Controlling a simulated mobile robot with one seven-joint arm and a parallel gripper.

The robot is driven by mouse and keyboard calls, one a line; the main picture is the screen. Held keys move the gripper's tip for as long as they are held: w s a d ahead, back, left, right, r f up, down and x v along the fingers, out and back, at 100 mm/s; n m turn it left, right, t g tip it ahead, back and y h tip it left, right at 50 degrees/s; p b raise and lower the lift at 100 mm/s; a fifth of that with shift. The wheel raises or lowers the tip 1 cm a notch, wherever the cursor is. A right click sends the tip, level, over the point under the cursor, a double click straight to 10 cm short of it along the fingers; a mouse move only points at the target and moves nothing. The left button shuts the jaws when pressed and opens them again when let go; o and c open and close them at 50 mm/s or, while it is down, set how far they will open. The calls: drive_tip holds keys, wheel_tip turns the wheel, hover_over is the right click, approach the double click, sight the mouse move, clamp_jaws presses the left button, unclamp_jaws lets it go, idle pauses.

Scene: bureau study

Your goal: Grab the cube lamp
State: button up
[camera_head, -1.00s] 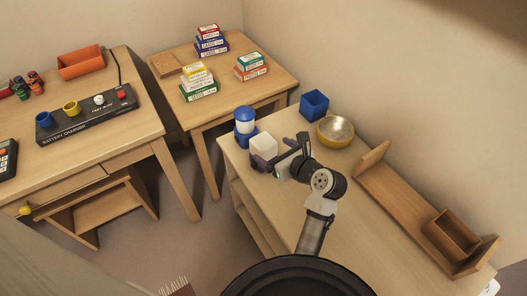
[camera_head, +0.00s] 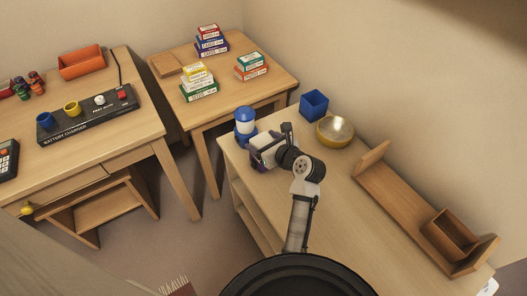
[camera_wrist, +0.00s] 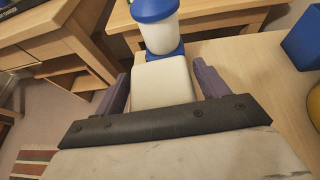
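The cube lamp (camera_wrist: 165,82) is a plain white block with rounded edges on the light wooden cabinet top. In the wrist view it sits between the two purple fingers of my gripper (camera_wrist: 161,70), with the fingers spread on its left and right sides. I cannot tell whether either finger touches it. In the head view my gripper (camera_head: 265,150) is over the lamp's place near the cabinet's far left corner and hides most of it.
A blue and white lantern (camera_head: 245,124) stands just behind the lamp, very close; it also shows in the wrist view (camera_wrist: 158,28).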

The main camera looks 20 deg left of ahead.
drive_tip(key=c, duration=1.2)
drive_tip(key=shift+o, duration=0.2)
